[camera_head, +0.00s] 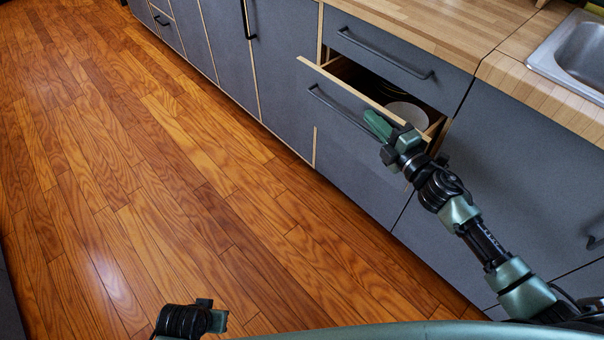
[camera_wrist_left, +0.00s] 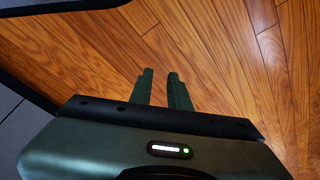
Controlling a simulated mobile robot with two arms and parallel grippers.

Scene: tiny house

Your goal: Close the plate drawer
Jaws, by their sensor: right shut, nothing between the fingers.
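The plate drawer (camera_head: 340,106) is pulled partly out of the grey cabinet. Its grey front has a long black bar handle, and its wooden inside shows. A white plate (camera_head: 407,112) lies inside at the right end. My right gripper (camera_head: 377,125) is shut and empty, in front of the drawer front's right part. It hides part of that front; whether it touches cannot be told. My left gripper (camera_wrist_left: 160,76) is over bare floor, away from the drawer. Its two green fingers are slightly apart with nothing between them.
A shut drawer (camera_head: 385,48) sits right above the plate drawer, under the wooden countertop (camera_head: 430,25). A sink (camera_head: 580,58) is at the right. More grey cabinets (camera_head: 225,45) run to the left. The wooden floor (camera_head: 150,180) in front is clear.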

